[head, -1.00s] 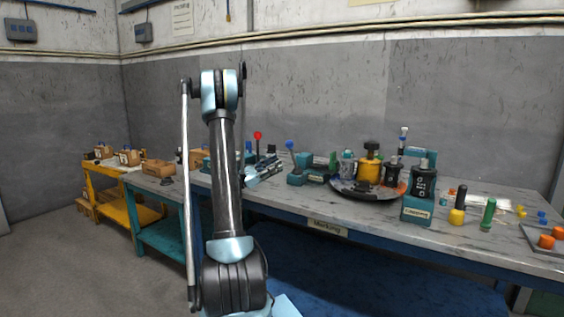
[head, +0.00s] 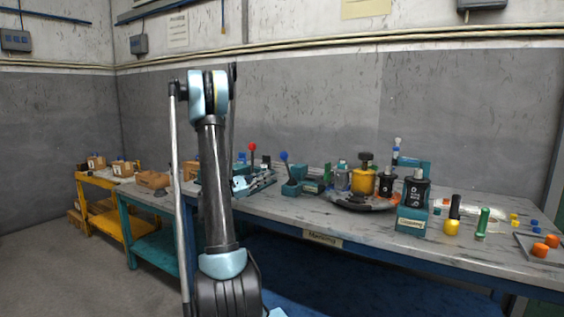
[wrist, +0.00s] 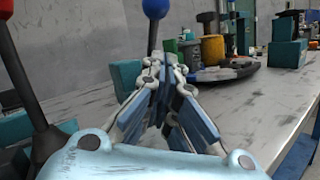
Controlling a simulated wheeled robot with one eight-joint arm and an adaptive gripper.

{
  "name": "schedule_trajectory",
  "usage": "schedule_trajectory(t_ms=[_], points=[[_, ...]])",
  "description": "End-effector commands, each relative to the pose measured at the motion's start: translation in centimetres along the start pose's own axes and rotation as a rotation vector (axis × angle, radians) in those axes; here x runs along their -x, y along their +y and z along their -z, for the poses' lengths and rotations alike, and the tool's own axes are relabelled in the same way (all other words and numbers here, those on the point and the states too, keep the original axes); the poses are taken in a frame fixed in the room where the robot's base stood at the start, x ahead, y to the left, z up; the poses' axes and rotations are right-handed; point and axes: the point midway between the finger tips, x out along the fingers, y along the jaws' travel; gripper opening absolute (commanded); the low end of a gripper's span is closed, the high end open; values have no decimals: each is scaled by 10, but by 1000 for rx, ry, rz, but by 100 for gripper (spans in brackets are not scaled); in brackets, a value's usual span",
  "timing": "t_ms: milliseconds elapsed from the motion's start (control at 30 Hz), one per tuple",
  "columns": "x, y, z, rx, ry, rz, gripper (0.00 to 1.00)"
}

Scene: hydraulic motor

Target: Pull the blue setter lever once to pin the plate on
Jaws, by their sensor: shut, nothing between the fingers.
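The blue-knobbed setter lever (head: 284,157) stands upright on a teal base (head: 291,188) on the workbench. In the wrist view its blue knob (wrist: 155,8) and dark stem show just beyond my fingertips. My gripper (wrist: 163,66) is shut and empty, its fingers converging in front of the stem. I cannot tell whether the fingertips touch the lever. In the head view my gripper (head: 240,184) is small and partly hidden by my arm, left of the blue lever. I cannot make out the plate clearly.
A red-knobbed lever (head: 252,148) stands left of the blue one; its dark stem (wrist: 22,75) is close to my gripper's left side. A dark round tray (head: 350,202) with a yellow cylinder (head: 363,181) lies to the right. The bench's front strip (wrist: 255,105) is clear.

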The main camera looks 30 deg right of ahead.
Motion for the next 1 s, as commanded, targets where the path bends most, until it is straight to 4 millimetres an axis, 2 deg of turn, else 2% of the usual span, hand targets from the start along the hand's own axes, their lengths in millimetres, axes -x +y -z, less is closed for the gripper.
schedule_trajectory(t_ms=[233,467,767,1000], points=[[8,-23,-15,-152,204,65,0],[24,-52,-23,-289,385,151,0],[59,-96,-31,-457,608,297,0],[97,-137,-36,-578,772,444,0]])
